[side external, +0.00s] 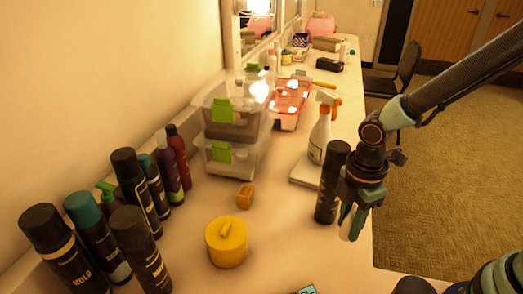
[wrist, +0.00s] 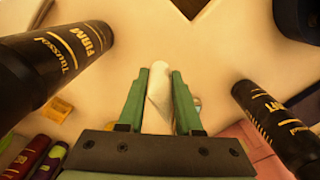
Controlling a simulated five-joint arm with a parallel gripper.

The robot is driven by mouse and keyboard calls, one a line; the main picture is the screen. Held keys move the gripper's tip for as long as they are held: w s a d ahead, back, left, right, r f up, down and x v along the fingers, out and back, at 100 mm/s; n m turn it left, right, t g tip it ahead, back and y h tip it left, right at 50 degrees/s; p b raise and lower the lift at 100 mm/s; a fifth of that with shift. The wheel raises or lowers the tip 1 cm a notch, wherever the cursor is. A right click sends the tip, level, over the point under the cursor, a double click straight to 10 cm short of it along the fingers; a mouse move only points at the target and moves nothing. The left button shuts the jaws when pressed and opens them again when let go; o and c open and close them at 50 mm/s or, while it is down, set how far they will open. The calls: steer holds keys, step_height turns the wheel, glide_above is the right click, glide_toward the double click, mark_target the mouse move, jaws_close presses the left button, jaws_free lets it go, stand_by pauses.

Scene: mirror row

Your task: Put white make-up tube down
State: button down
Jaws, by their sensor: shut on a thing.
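The white make-up tube (wrist: 159,98) shows between the two green fingers of my gripper (wrist: 160,74) in the wrist view. My gripper is shut on it. In the side view my gripper (side external: 352,220) points down over the right front part of the counter (side external: 290,245), close to its edge. Only a small pale part of the tube (side external: 345,227) shows there between the fingers. I cannot tell whether its lower end touches the counter.
A tall black can (side external: 327,190) stands close to the left of my gripper. A white spray bottle (side external: 320,137) stands behind it. A yellow round pot (side external: 226,243), a small orange block (side external: 245,196), stacked clear bins (side external: 235,125) and several cans stand further left. Bare counter lies between.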

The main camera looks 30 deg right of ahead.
steer(key=s+d+m, duration=0.3)
steer(key=d+m, duration=0.2)
steer(key=d, duration=0.2)
steer(key=w+d+r+m, duration=0.3)
steer(key=w+r+m, duration=0.6)
steer(key=r+m, duration=0.1)
steer(key=shift+d+m, duration=0.2)
steer(key=shift+m, duration=0.4)
steer(key=shift+w+r, duration=0.1)
steer(key=shift+r, duration=0.05)
